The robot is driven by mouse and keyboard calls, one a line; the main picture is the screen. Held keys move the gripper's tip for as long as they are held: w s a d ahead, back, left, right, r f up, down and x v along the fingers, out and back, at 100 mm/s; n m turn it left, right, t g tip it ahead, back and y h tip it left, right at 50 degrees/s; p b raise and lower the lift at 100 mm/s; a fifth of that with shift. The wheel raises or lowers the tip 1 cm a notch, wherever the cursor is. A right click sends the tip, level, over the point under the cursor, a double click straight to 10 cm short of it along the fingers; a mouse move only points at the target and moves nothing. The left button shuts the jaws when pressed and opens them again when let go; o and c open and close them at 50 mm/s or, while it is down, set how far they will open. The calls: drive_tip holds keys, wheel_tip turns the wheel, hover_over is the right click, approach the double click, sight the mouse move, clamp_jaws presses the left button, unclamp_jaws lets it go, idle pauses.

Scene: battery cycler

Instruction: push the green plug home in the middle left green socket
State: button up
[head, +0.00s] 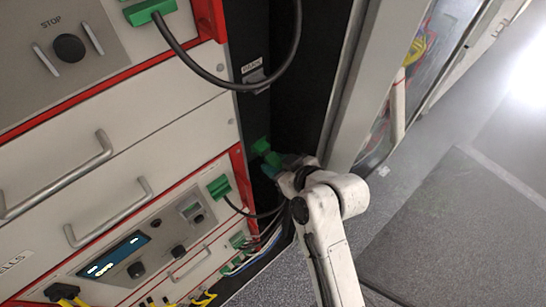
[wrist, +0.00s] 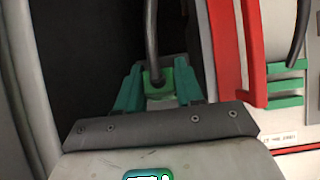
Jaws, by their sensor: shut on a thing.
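My gripper (head: 272,165) is beside the right edge of the cabinet front, in front of the dark gap there. In the wrist view its two teal fingers (wrist: 159,88) are shut on a green plug (wrist: 184,78), and a grey cable runs up from the plug. In the head view the plug (head: 261,146) shows as bright green at the fingertips. It appears held clear of the panel. I cannot tell which socket is the middle left one; a green connector (head: 219,187) with a dark cable sits on the lower unit, left of and below my gripper.
Another green connector (head: 149,11) with a looping cable is at the top. Metal handles (head: 108,212) stick out from the drawers. In the wrist view a red edge strip (wrist: 228,60) stands right of the plug, with green slots (wrist: 285,102) beyond. An open door frame (head: 350,90) stands right.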

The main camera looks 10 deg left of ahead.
drive_tip(key=shift+s+d+f, duration=0.3)
drive_tip(key=shift+s+d, duration=0.25)
drive_tip(key=shift+d, duration=0.15)
drive_tip(key=shift+s+d+f, duration=0.35)
drive_tip(key=shift+s+d, duration=0.2)
drive_tip(key=shift+d, duration=0.15)
drive_tip(key=shift+s+d+f, duration=0.3)
drive_tip(key=shift+s+d, duration=0.25)
drive_tip(key=shift+d, duration=0.15)
drive_tip(key=shift+r, duration=0.15)
idle(0.9)
drive_tip(key=shift+w+a+r+g+h+p, duration=0.5)
drive_tip(key=shift+a+r+g+h, duration=0.15)
drive_tip(key=shift+r+h, duration=0.15)
drive_tip(key=shift+w+a+r+g+h+p, duration=0.4)
drive_tip(key=shift+w+a+r+g+h, duration=0.1)
drive_tip(key=shift+r+g+h, duration=0.25)
drive_tip(key=shift+p, duration=0.95)
idle(1.5)
drive_tip(key=shift+w+a, duration=0.15)
drive_tip(key=shift+a, duration=0.15)
idle(0.5)
